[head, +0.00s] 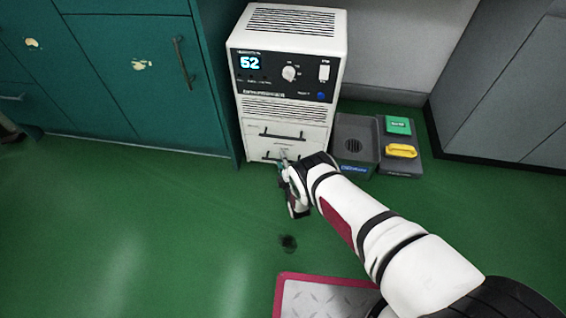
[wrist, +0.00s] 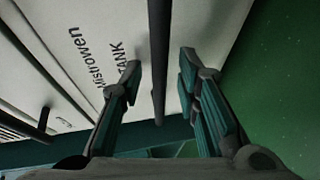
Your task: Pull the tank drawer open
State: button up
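The tank drawer (head: 262,150) is the lowest front of the white cabinet unit (head: 287,110), and its face looks flush in the head view. In the wrist view its pale face (wrist: 205,40) carries the word TANK. Its dark bar handle (wrist: 159,60) runs between the two fingers of my gripper (wrist: 160,92). The fingers are apart, with a gap on each side of the bar, and I see no contact. In the head view my gripper (head: 284,158) is at the drawer's front and hides part of its handle.
Another drawer with a dark handle (head: 282,134) is just above. A grey bin (head: 352,148) and a tray (head: 402,166) with a yellow-handled item stand right of the unit. Teal cabinets (head: 120,80) are at left.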

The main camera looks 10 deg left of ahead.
grip_shut()
